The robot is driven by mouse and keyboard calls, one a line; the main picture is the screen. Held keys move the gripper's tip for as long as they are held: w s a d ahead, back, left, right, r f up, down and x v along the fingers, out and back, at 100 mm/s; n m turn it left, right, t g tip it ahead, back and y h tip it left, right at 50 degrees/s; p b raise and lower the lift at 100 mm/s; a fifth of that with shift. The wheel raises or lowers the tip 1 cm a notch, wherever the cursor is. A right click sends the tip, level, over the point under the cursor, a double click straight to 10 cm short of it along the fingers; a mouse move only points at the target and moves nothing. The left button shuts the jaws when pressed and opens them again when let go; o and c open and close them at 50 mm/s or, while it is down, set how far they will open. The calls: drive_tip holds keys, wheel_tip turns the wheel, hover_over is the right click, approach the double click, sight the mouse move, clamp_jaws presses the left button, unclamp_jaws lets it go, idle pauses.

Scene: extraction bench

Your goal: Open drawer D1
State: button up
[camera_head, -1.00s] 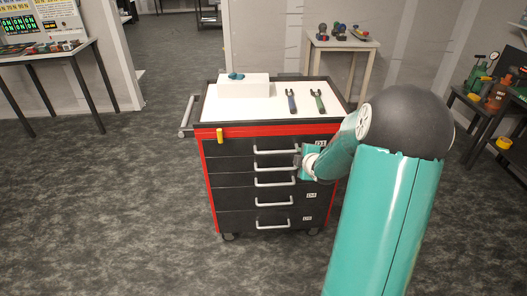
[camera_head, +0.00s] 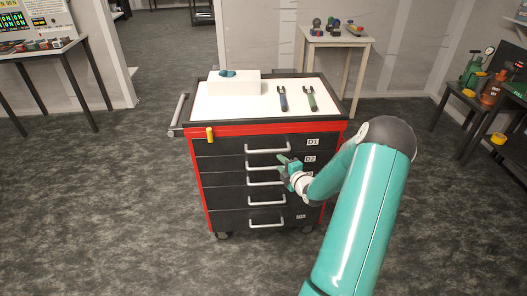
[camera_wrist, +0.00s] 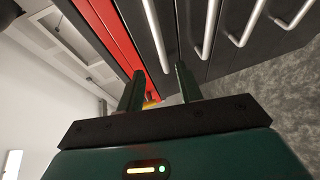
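Drawer D1 (camera_head: 222,149) is the top drawer of a black and red tool cart, marked by a D1 label (camera_head: 313,142). It looks shut. Its pale bar handle (camera_head: 268,150) runs across the front. In the wrist view the handle nearest the red trim (camera_wrist: 155,35) runs toward the gap between my fingertips. My gripper (camera_head: 281,160) is in front of the drawer fronts, just below the right end of the D1 handle. In the wrist view my gripper (camera_wrist: 159,80) is open, its two fingers apart. I cannot tell whether it touches the handle.
Several lower drawers with similar handles (camera_head: 266,200) sit beneath, all looking shut. The cart's white top (camera_head: 235,106) holds a white box (camera_head: 235,87) and two tools (camera_head: 296,98). A side push handle (camera_head: 179,113) sticks out left. Floor in front is clear.

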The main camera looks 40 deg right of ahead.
sight(268, 152)
drive_tip(key=x, duration=1.2)
drive_tip(key=shift+w+f, duration=0.1)
drive_tip(key=shift+w, duration=0.05)
clamp_jaws()
